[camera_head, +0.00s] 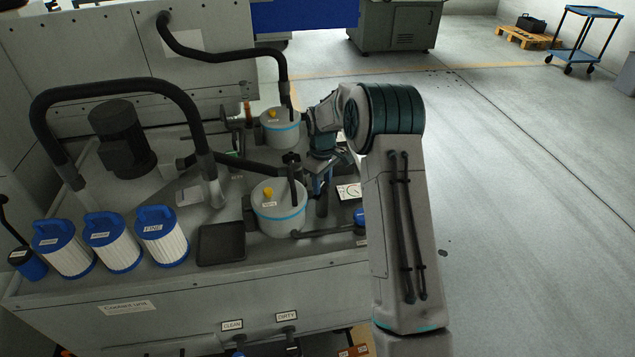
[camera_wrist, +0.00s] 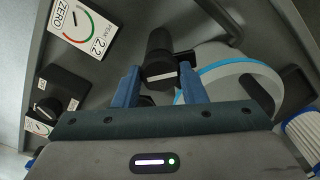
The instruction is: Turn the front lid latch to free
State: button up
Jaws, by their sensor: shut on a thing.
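The front canister (camera_head: 278,212) has a light grey lid, a blue band and a yellow knob. Its lid and band also show in the wrist view (camera_wrist: 238,84). A black upright latch handle (camera_wrist: 159,48), with a white mark near its end, stands beside the lid rim. It seems to be the front lid latch. My gripper (camera_wrist: 158,90) has one blue finger on each side of this handle and is shut on it. In the head view my gripper (camera_head: 319,184) is right of the front canister, and the grip itself is largely hidden.
A rear canister (camera_head: 281,128) stands behind, with a black hose rising near it. A dial card (camera_wrist: 84,26) lies close to my gripper. Blue-topped filters (camera_head: 112,240) and a black tray (camera_head: 221,243) are on the left. Open floor (camera_head: 520,220) lies to the right.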

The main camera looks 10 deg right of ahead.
jog(key=n, duration=0.4)
jog(key=shift+a+r+n, duration=0.1)
jog(key=shift+n, duration=0.2)
jog(key=shift+n+p, duration=0.5)
jog(key=shift+n, duration=1.1)
jog(key=o, duration=1)
notch_tip(320, 180, up, 14)
jog(key=shift+f, duration=0.1)
